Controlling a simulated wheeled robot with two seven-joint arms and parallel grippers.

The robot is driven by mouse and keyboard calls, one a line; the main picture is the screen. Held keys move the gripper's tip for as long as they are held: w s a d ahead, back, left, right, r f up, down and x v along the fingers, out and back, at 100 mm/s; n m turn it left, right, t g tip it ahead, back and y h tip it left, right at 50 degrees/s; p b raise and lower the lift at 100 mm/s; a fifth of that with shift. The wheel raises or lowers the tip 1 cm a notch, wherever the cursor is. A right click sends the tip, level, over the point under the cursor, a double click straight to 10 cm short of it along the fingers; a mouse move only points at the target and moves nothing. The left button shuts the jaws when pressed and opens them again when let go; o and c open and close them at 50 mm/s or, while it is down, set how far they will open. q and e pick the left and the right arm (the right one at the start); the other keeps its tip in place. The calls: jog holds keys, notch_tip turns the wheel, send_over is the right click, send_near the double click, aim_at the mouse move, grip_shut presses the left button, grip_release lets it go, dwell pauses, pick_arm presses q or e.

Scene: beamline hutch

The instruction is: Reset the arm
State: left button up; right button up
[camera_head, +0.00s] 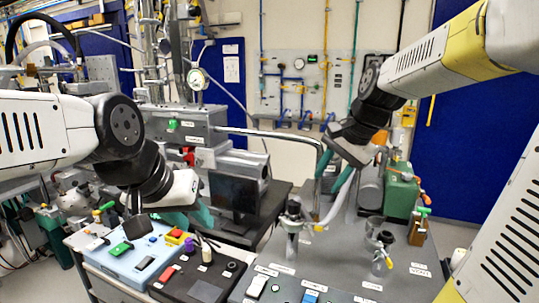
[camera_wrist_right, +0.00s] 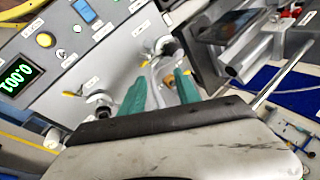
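My left gripper (camera_head: 188,217) hangs at the end of the left arm, above the blue and dark control boxes. Its teal fingers are apart and I see nothing held between them. My right gripper (camera_head: 331,181) points down over the right part of the grey bench, near a metal fitting with a pale bent tube. Its teal fingers are apart. In the right wrist view the fingers (camera_wrist_right: 160,92) are spread, with a pale bent tube visible between them; I cannot tell how far behind them it lies.
A blue box (camera_head: 129,258) with buttons stands below my left gripper. A dark monitor (camera_head: 235,192) stands between the arms. A valve panel (camera_head: 296,84) is on the back wall.

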jog(key=s+f+n+t+h, duration=0.1)
jog(key=s+n+t, duration=0.1)
jog(key=s+n, duration=0.7)
jog(key=s, duration=0.7)
jog(key=shift+a, duration=0.2)
jog(key=shift+c, duration=0.3)
dwell(0.6)
